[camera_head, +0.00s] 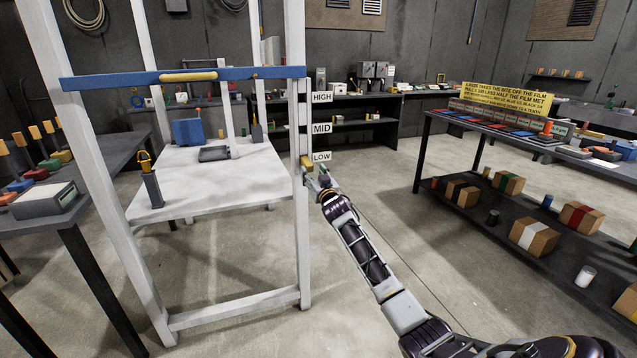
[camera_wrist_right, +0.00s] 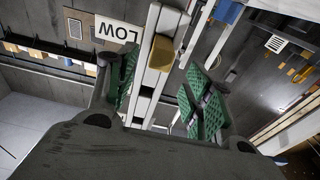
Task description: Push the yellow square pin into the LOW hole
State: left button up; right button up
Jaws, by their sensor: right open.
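The yellow square pin (camera_head: 306,161) is at the white right-hand post (camera_head: 299,215), beside the LOW label (camera_head: 322,157). In the right wrist view the yellow pin (camera_wrist_right: 160,53) stands out from the post, and a dark square opening (camera_wrist_right: 146,91) shows in the same post. How deep the pin sits cannot be told. My right gripper (camera_head: 318,181) is just in front of the post near the LOW level. In the wrist view its green-padded fingers (camera_wrist_right: 163,98) are open on either side of the post, apart from the pin. My left gripper is not in view.
A blue bar (camera_head: 120,80) with a yellow handle crosses the frame's top. A white table (camera_head: 200,185) lies within the frame. The HIGH (camera_head: 322,97) and MID (camera_head: 322,128) labels are above LOW. A dark shelf (camera_head: 440,160) stands right; floor between is clear.

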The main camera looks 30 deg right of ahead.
jog(key=shift+v, duration=2.55)
